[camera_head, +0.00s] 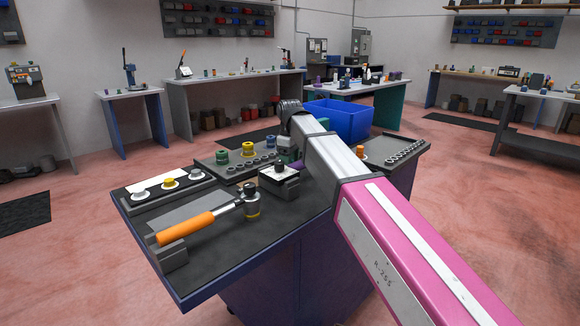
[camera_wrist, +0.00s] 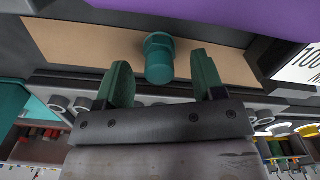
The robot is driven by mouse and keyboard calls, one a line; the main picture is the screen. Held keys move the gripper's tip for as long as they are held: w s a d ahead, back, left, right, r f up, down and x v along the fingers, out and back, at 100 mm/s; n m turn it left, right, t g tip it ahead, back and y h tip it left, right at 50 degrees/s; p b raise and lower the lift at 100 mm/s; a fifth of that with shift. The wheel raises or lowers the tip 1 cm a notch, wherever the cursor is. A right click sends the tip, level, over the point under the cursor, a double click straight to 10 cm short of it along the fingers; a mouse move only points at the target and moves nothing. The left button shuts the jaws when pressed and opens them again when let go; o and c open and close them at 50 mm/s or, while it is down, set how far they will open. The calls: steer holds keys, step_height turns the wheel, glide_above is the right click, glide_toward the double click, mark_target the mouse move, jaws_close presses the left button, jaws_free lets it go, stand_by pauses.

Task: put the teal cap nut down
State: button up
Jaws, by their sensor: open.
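The teal cap nut (camera_wrist: 159,58) shows in the wrist view, over a tan strip (camera_wrist: 70,45). It has a hex part and a rounded end. My gripper (camera_wrist: 161,64) is open, with one dark green finger on each side of the nut and a visible gap to both. I cannot tell whether the nut rests fully on the strip. In the head view my arm reaches over the workbench (camera_head: 225,265), and I cannot make out the nut there.
A purple surface (camera_wrist: 220,15) is close to the nut in the wrist view. On the bench are an orange-handled wrench (camera_head: 187,229), a grey block fixture (camera_head: 279,183), and a rack with green (camera_head: 222,157) and yellow (camera_head: 249,149) pieces. A blue bin (camera_head: 345,122) stands behind my arm.

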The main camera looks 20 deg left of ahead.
step_height(320, 180, down, 2)
steer(key=shift+f, duration=0.1)
steer(key=c, duration=1.1)
steer(key=shift+o, duration=0.2)
